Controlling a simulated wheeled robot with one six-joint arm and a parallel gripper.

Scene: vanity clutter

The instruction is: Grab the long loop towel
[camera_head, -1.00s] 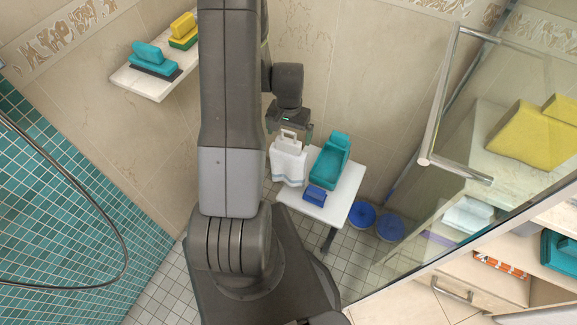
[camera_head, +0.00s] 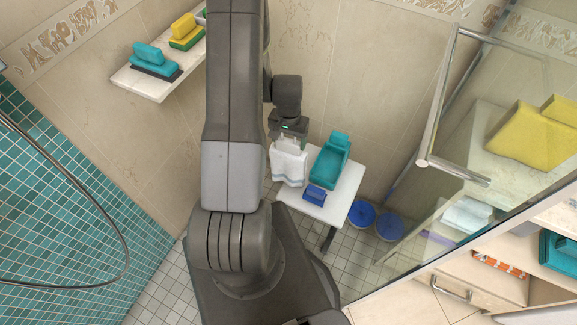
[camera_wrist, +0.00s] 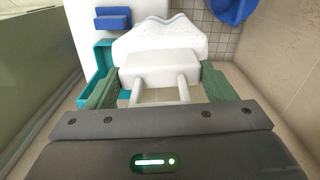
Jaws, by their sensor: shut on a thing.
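The long loop towel (camera_head: 289,166) is white with a pale blue band near its lower edge. It hangs upright at the left side of a small white table in the head view. In the wrist view, the towel (camera_wrist: 160,40) spreads out beyond my fingers, with its thick white top block and two loop strands toward my palm. My gripper (camera_head: 289,139) is at the towel's top in the head view. In the wrist view, my gripper (camera_wrist: 160,76) has its green fingers on either side of the top block, shut on it.
On the white table (camera_head: 346,195) are a teal tray-like item (camera_head: 329,168) and a blue block (camera_head: 315,194), close right of the towel. Blue round things (camera_head: 362,214) stand on the floor. A glass panel (camera_head: 470,110) is at the right, a shelf (camera_head: 150,88) at upper left.

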